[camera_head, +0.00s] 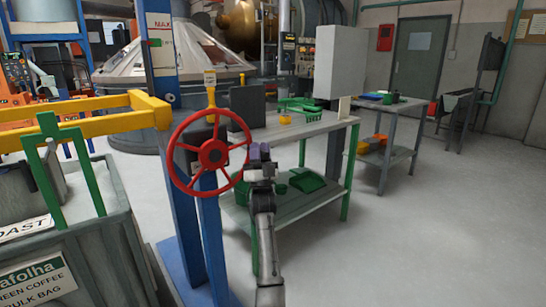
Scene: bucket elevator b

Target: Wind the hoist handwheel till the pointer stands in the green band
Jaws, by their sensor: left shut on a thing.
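A white plate marked MAX (160,24) is high on the blue post. A small green patch (155,42) shows at its left edge, perhaps the green band. I cannot make out the pointer. My right gripper is not in view.
A yellow beam (85,104) reaches left from the post over a grey crate (95,250) with green uprights. A workbench (315,127) with green trays stands behind my left arm. A second table (395,104) is further right. The floor at right is clear.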

